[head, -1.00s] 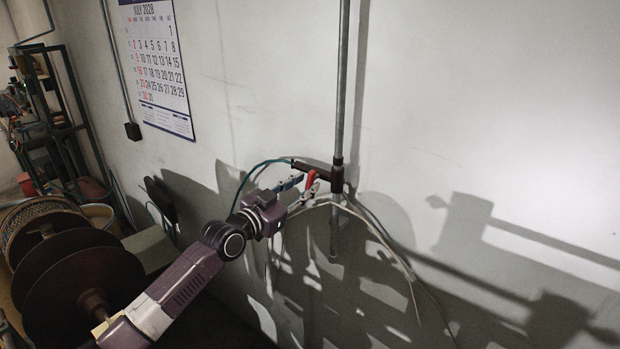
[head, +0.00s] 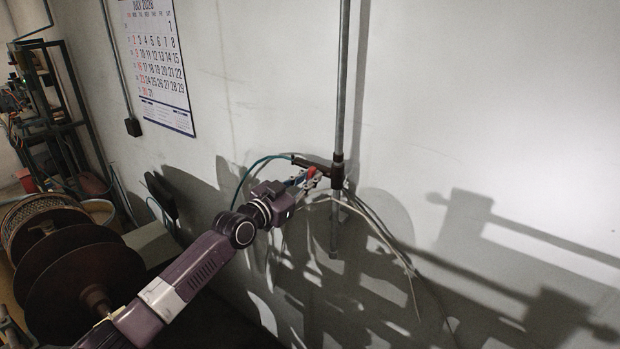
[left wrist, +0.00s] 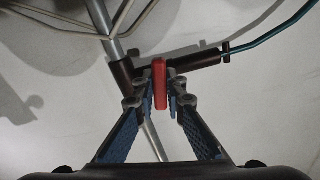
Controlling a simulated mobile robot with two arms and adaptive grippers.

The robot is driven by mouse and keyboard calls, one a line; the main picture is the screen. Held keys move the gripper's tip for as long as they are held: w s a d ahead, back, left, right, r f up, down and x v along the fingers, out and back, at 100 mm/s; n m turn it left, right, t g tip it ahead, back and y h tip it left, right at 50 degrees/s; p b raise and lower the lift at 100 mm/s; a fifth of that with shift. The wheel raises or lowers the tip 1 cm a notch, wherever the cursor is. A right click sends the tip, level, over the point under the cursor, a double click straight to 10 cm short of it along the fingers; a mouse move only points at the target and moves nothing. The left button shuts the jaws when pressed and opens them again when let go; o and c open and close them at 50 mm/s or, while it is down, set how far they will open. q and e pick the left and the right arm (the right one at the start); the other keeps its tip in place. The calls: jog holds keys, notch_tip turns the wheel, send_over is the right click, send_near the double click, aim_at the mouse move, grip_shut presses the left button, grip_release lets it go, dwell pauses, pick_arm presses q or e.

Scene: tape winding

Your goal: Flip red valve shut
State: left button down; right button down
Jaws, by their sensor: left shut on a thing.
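The red valve handle (head: 312,173) sits on a dark pipe fitting (head: 325,167) on the wall, where a side branch meets the vertical pipe. My left gripper (head: 304,181) reaches it from the lower left. In the left wrist view the red valve handle (left wrist: 161,84) stands between the two blue-padded fingers (left wrist: 162,100), near their tips, and the gripper is shut on it. The dark fitting (left wrist: 195,63) shows just beyond the fingertips. Part of the handle and the valve body are hidden by the fingers. My right gripper is not in view.
A grey vertical pipe (head: 342,90) runs up the wall. A teal hose (head: 250,172) leaves the branch to the left, and pale cables (head: 385,235) hang below right. Brown spool discs (head: 85,285) stand at lower left. The wall at right is clear.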

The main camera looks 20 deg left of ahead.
pick_arm(q)
jog(key=shift+f+n+b, duration=0.1)
jog(key=shift+n+b, duration=0.3)
jog(key=shift+n, duration=1)
jog(key=c, duration=2)
grip_release()
jog(key=shift+o, duration=0.2)
jog(key=shift+s, duration=0.15)
jog(key=v, duration=1.2)
